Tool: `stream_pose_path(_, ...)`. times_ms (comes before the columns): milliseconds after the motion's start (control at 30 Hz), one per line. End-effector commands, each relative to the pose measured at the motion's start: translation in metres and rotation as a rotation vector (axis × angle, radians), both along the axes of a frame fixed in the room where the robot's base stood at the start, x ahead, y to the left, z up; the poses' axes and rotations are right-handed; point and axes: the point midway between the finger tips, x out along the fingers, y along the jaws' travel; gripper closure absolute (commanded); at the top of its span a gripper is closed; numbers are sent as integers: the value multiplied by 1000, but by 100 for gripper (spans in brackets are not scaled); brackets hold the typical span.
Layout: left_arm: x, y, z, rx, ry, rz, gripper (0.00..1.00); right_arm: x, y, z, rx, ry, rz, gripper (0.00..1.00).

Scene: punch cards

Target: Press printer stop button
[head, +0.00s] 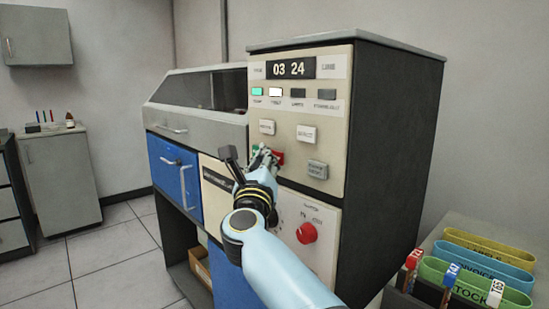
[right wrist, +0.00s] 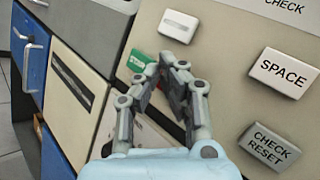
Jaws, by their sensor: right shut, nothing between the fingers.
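The printer (head: 350,195) is a tall beige-fronted cabinet with a dark side. A red button (head: 278,156), likely the stop button, sits low on its upper panel, partly hidden behind my right gripper (head: 263,155). A green button (head: 255,149) is just left of it and also shows in the right wrist view (right wrist: 137,61). My right gripper (right wrist: 167,60) is shut and empty, its fingertips at the panel in front of these buttons. I cannot tell whether they touch. My left gripper is not in view.
Nearby are a SPACE key (right wrist: 285,73), a CHECK RESET key (right wrist: 269,145) and other pale keys. A red knob (head: 306,233) is lower down. A display (head: 290,68) reads 03 24. Coloured card bins (head: 475,270) stand at right. Floor at left is clear.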

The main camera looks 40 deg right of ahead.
Motion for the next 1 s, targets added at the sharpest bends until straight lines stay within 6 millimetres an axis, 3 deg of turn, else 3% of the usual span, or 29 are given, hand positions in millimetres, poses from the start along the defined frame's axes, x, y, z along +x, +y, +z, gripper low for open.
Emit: stream_pose_path(1000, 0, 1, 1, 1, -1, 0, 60, 1, -9, 0, 0, 0, 0, 100)
